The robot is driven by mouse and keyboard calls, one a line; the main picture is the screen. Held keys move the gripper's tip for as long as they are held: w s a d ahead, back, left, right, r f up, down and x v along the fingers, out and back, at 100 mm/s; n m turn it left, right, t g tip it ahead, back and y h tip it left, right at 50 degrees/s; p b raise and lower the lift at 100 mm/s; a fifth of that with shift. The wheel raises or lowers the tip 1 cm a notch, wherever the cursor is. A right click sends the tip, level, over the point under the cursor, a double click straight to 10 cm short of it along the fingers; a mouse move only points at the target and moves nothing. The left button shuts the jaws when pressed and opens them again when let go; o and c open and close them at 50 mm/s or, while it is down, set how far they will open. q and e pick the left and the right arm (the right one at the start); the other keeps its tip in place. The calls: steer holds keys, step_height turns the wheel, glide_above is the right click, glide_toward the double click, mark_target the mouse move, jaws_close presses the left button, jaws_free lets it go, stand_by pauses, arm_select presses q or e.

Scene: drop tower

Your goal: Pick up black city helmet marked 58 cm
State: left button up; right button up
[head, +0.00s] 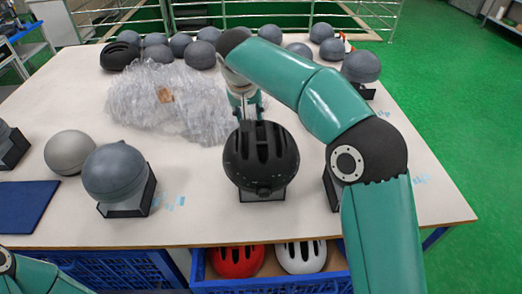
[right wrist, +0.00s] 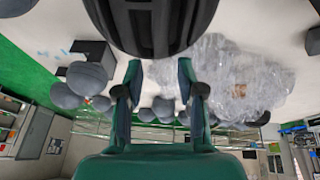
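A black vented helmet (head: 260,158) sits upright on a small dark stand (head: 262,194) at the table's middle front. I cannot read a 58 cm mark on it. My right gripper (head: 248,112) is just behind and above the helmet, partly hidden by it. In the right wrist view, the two fingers of the right gripper (right wrist: 159,70) are spread apart with nothing between them. The helmet (right wrist: 152,28) fills the top of that view, close to the fingertips; I cannot tell if they touch it. Another black helmet (head: 119,55) lies at the table's back left. My left gripper is out of view.
Crumpled clear plastic wrap (head: 165,100) lies left of my right gripper. Grey domes (head: 118,172) stand at left and along the back. A blue mat (head: 25,208) lies at left. Below the front edge, a blue crate (head: 210,284) holds red (head: 236,262) and white (head: 301,257) helmets.

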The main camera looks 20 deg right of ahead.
steer(key=shift+x, duration=1.25)
steer(key=shift+p+x, duration=0.75)
steer(key=shift+x, duration=1.9)
steer(key=shift+s+a, duration=0.1)
jaws_close()
